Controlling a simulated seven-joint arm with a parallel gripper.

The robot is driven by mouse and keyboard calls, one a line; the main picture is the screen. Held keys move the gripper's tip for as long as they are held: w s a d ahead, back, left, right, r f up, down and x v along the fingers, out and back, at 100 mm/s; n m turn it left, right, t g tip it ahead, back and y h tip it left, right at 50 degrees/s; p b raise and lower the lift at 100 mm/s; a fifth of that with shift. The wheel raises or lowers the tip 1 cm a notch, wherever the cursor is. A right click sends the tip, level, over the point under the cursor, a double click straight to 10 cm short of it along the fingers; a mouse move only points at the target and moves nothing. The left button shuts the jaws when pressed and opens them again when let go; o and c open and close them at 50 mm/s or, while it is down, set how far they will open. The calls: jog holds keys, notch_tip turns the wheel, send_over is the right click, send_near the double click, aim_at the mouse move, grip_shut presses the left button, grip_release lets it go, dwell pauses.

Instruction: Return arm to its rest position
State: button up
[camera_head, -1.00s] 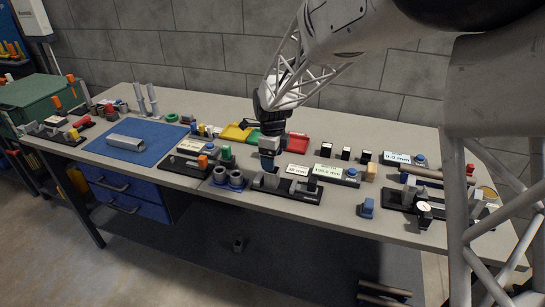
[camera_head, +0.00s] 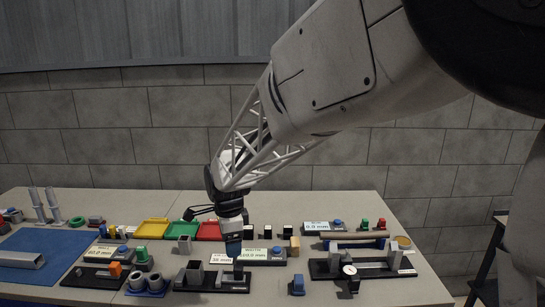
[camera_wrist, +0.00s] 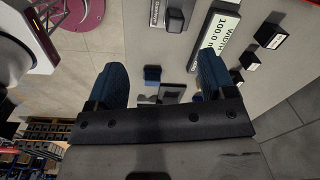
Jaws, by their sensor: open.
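My arm reaches down from the upper right in the head view. My gripper (camera_head: 234,262) is low over the bench (camera_head: 405,292), at a black fixture with grey blocks (camera_head: 195,279). In the wrist view my gripper (camera_wrist: 162,65) shows two blue fingers spread wide apart, with nothing held. A small blue piece (camera_wrist: 152,74) and a grey block (camera_wrist: 172,93) show below, between the fingers. The head view does not show clearly whether the fingertips touch anything.
Yellow (camera_head: 152,229), green (camera_head: 182,234) and red (camera_head: 209,231) trays lie behind the gripper. A label block (camera_head: 250,254) and a blue piece (camera_head: 297,285) are close on the right. A blue mat (camera_head: 40,243) lies at left. Space above the bench is clear up to the wall.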

jog(key=s+d+r+n, duration=0.2)
jog(key=s+d+r, duration=0.1)
jog(key=d, duration=0.3)
jog(key=s+d+r+n, duration=0.2)
jog(key=s+d, duration=0.1)
jog(key=d, duration=0.2)
jog(key=s+d+n+t, duration=0.1)
jog(key=s+d+n, duration=0.4)
jog(key=s+d, duration=0.4)
jog(key=s+d+r+n+t, duration=0.1)
jog(key=s+d+n, duration=0.4)
jog(key=s+d, duration=0.4)
jog(key=s, duration=0.5)
jog(key=shift+s+d+r, duration=0.15)
jog(key=shift+s+d, duration=0.2)
